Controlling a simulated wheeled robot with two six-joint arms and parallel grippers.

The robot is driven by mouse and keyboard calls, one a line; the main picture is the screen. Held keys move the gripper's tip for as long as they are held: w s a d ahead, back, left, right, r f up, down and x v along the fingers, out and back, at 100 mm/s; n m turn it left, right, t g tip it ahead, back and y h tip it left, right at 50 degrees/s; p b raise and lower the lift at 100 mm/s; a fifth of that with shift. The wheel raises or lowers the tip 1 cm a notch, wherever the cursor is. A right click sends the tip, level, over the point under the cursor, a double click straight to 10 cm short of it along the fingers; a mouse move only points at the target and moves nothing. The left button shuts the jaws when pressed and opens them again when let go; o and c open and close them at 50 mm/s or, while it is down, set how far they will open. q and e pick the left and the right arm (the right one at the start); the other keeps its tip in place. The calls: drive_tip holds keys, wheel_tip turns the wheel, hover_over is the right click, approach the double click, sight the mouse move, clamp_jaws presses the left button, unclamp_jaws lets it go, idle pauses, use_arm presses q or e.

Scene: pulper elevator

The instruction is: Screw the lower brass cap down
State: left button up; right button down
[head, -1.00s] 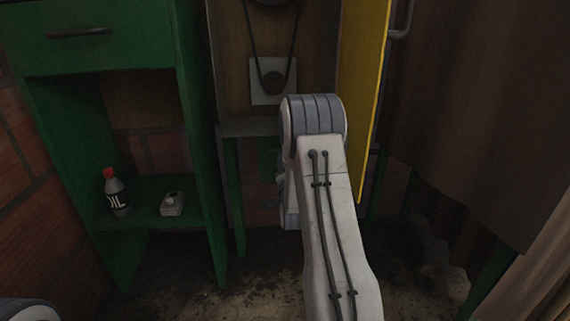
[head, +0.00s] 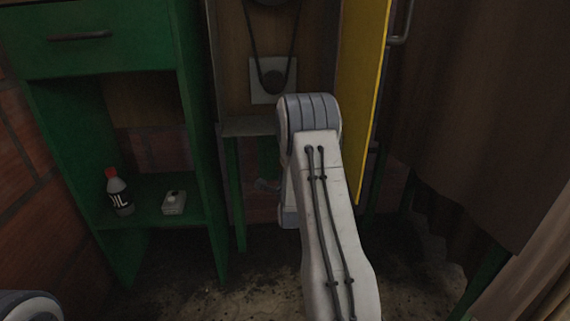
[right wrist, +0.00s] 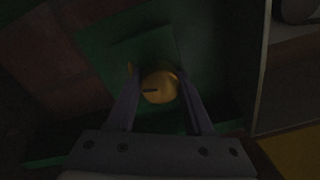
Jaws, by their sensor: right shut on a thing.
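The lower brass cap (right wrist: 159,87) shows in the right wrist view as a round golden piece with a dark slot, in front of a green surface. My right gripper (right wrist: 158,90) has one finger on each side of the cap and is shut on it. In the head view my right arm hides both this gripper and the cap. My left gripper is not in view.
A green shelf (head: 160,190) at left holds an oil bottle (head: 119,194) and a small grey box (head: 173,202). A yellow door (head: 362,95) stands open beside my right arm. A belt and pulley (head: 273,82) are above. A brown curtain (head: 465,120) hangs at right.

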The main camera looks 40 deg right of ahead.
drive_tip(key=shift+f+m, duration=0.15)
drive_tip(key=shift+m, duration=0.95)
drive_tip(key=shift+c, duration=1.5)
unclamp_jaws()
drive_tip(key=p+v, duration=0.4)
drive_tip(key=v, duration=0.6)
drive_tip(key=shift+s+a+p, duration=0.15)
drive_tip(key=shift+s+p, duration=0.1)
drive_tip(key=shift+p, duration=0.05)
